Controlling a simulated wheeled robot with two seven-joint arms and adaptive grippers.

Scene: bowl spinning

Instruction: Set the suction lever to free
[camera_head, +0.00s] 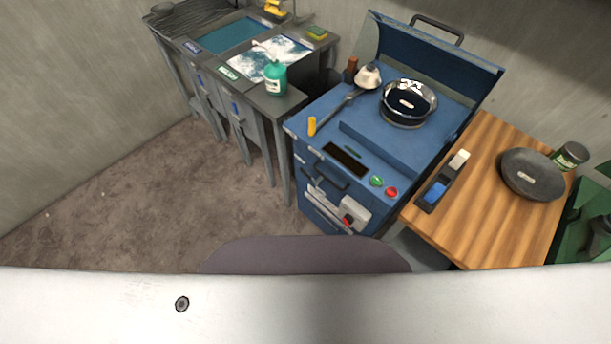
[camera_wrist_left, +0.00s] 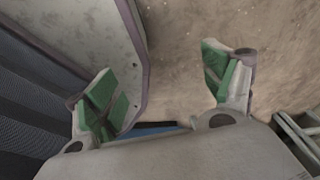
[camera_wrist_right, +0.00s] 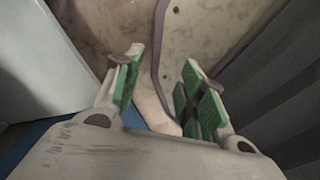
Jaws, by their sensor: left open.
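A blue machine (camera_head: 340,170) stands right of centre in the head view, its lid raised. A shiny dark bowl (camera_head: 408,104) sits on top. A yellow-capped handle (camera_head: 312,126) stands upright at its top left corner. A red lever (camera_head: 348,219) shows on a light grey box (camera_head: 355,208) on the front. I cannot tell which is the suction lever, nor read its setting. Neither gripper shows in the head view. In the left wrist view my left gripper (camera_wrist_left: 160,82) is open and empty. In the right wrist view my right gripper (camera_wrist_right: 159,82) is open and empty.
Green (camera_head: 376,181) and red (camera_head: 392,192) buttons are on the machine's front. A wooden table (camera_head: 475,215) at right holds a dark round pan (camera_head: 532,174), a jar (camera_head: 570,156) and a blue-black tool (camera_head: 440,185). Sinks and a green bottle (camera_head: 275,78) stand back left. The left floor is clear.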

